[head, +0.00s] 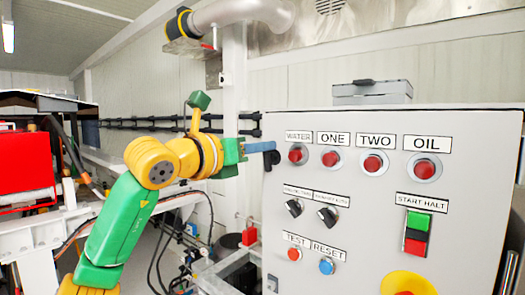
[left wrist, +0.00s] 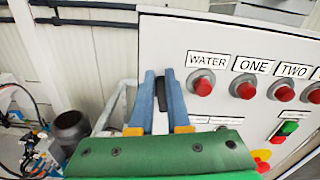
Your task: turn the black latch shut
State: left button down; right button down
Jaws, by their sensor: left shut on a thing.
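The black latch (head: 271,159) is on the left edge of the grey control cabinet (head: 380,205), beside the WATER lamp button. My left gripper (head: 262,146) reaches in from the left, with its blue fingers at the latch. In the left wrist view the two blue fingers (left wrist: 161,88) are on either side of the dark latch (left wrist: 163,84), shut on it. The fingers hide part of the latch. My right gripper is not in view.
Red buttons labelled WATER (head: 295,155), ONE, TWO and OIL line the cabinet's top. Black switches (head: 294,208), small test and reset buttons and a green-red start/halt switch (head: 416,233) are below. A red machine (head: 25,165) stands at far left.

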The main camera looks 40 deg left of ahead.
pick_arm(q)
jog(key=n+b, duration=0.1)
jog(key=n, duration=0.4)
jog(key=a+f+n+b, duration=0.1)
jog(key=n, duration=0.4)
jog(key=a+f+n+b, duration=0.1)
jog(key=n+b, duration=0.1)
jog(key=n, duration=0.3)
jog(key=shift+f+n, duration=0.2)
jog(key=shift+n, duration=0.1)
dwell(0.4)
jog(key=c, duration=0.9)
grip_release()
jog(key=shift+a, duration=0.1)
